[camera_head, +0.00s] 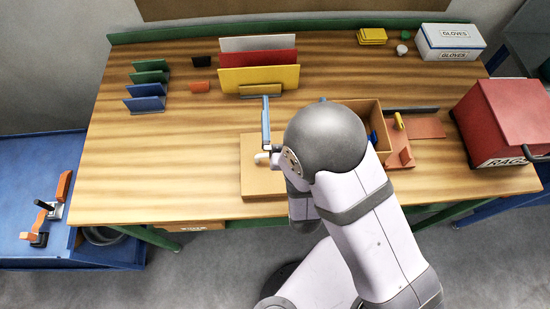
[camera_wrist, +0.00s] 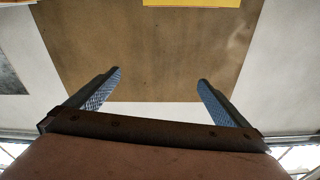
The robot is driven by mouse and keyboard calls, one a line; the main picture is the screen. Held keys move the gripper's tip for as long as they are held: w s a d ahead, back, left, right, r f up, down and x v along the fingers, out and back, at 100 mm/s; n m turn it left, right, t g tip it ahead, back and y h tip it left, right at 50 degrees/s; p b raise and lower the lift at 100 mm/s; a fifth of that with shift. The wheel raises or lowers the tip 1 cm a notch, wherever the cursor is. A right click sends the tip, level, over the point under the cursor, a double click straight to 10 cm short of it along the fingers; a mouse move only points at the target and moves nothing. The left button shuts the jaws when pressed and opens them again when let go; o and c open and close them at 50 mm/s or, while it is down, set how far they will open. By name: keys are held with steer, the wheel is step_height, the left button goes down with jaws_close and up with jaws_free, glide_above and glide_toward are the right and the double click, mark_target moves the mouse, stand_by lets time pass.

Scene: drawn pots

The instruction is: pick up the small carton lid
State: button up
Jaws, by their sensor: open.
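A flat tan cardboard piece (camera_head: 258,182), which looks like the small carton lid, lies at the front middle of the bench in the head view. My wrist hides its right part. My gripper (camera_wrist: 160,76) is open, with nothing between its fingers in the wrist view. In the head view one grey-blue finger (camera_head: 266,122) shows above the far part of the cardboard; its height over it is unclear. An open tan carton (camera_head: 374,112) stands to the right, partly hidden by my arm. The wrist view faces a brown board (camera_wrist: 150,50) on a pale wall; no lid shows there.
Upright coloured panels (camera_head: 258,78) stand in a holder behind my gripper. Blue and green dividers (camera_head: 148,88) stand at the left. A red RAGS box (camera_head: 505,120) and a white GLOVES box (camera_head: 450,42) are at the right. The bench's left front is clear.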

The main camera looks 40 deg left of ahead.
steer(key=n+b, duration=0.1)
steer(key=b, duration=0.1)
glide_above(276, 177)
steer(key=x, duration=0.4)
steer(key=shift+g, duration=0.3)
steer(key=f, duration=1)
steer(key=shift+w, duration=0.35)
steer(key=shift+n+h, duration=0.4)
steer(key=s+d+f, duration=0.1)
steer(key=f, duration=0.1)
steer(key=s+d+f+b, duration=0.1)
steer(key=f, duration=0.1)
steer(key=s+f, duration=0.1)
steer(key=f, duration=0.2)
steer(key=shift+s+d+b, duration=0.3)
steer(key=shift+d+b, duration=0.1)
steer(key=shift+x, duration=2.5)
steer(key=shift+c, duration=0.6)
steer(key=c, duration=0.8)
